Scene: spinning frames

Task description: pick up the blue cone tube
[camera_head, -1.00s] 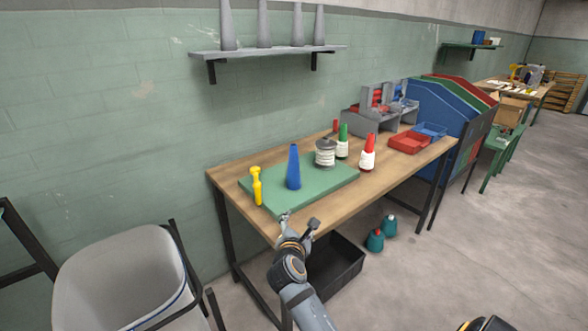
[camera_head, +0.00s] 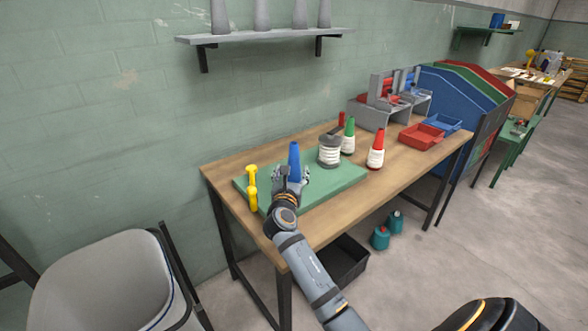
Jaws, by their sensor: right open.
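The blue cone tube (camera_head: 294,161) stands upright on a green mat (camera_head: 332,182) on the wooden table. My right gripper (camera_head: 291,177) is open at the cone's lower part, with its fingers in front of and beside it. The gripper hides the cone's base, and I cannot tell whether the fingers touch it. My left gripper is not in view.
A yellow spindle-shaped object (camera_head: 252,188) stands left of the cone. A grey-and-white spool (camera_head: 330,150), a green-topped cone (camera_head: 348,136) and a red-topped cone (camera_head: 376,149) stand to the right. The table (camera_head: 335,208) has bare wood along its front.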

